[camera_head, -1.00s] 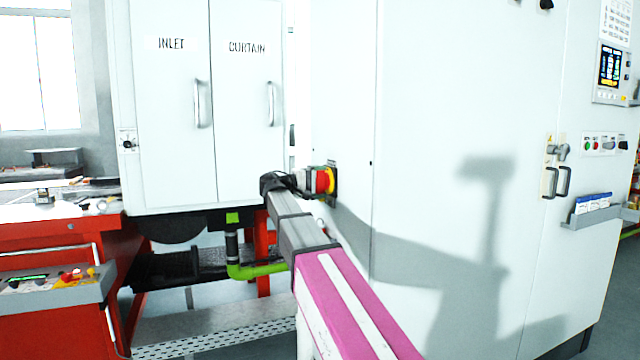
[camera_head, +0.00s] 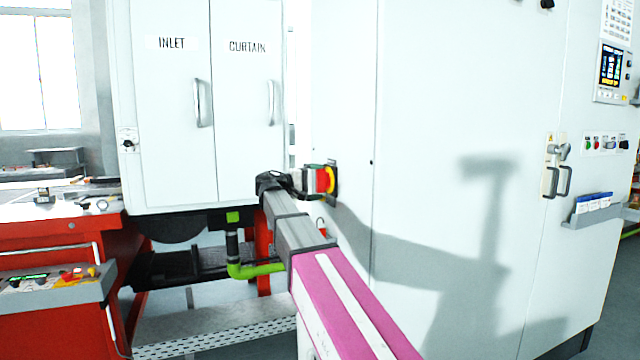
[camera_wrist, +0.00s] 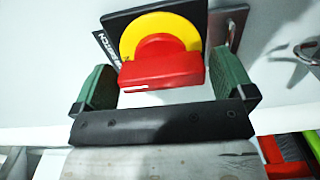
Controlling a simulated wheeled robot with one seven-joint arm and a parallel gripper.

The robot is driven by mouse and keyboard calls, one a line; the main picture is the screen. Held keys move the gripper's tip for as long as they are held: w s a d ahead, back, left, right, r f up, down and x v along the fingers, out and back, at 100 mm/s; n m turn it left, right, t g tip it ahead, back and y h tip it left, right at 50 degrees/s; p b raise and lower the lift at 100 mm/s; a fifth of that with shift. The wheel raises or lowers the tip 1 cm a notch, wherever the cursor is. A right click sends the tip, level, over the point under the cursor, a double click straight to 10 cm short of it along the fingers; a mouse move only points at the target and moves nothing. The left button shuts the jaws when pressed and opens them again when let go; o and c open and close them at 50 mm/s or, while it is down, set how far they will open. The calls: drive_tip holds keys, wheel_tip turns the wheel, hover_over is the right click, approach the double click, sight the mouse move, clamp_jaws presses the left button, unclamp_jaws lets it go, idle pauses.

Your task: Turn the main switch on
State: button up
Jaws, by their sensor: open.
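The main switch (camera_head: 325,180) is a red rotary handle on a yellow disc with a black backplate, on the side of the white cabinet. In the wrist view the red handle (camera_wrist: 162,68) lies crosswise in front of the yellow disc (camera_wrist: 185,30). My gripper (camera_wrist: 168,85) is open, with one green finger pad to the left of the handle and one to the right. Gaps show between the pads and the handle's ends. In the head view my gripper (camera_head: 310,181) is right at the switch and partly hides it.
The white cabinet (camera_head: 450,100) fills the right side, with a control screen (camera_head: 610,65), small buttons and a grey holder (camera_head: 592,215). Inlet and curtain doors (camera_head: 170,110) stand at left. A red bench (camera_head: 60,235) with a button panel is at far left.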

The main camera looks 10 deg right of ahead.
drive_tip(key=s+a, duration=0.2)
drive_tip(key=a, duration=0.7)
drive_tip(key=shift+a, duration=0.2)
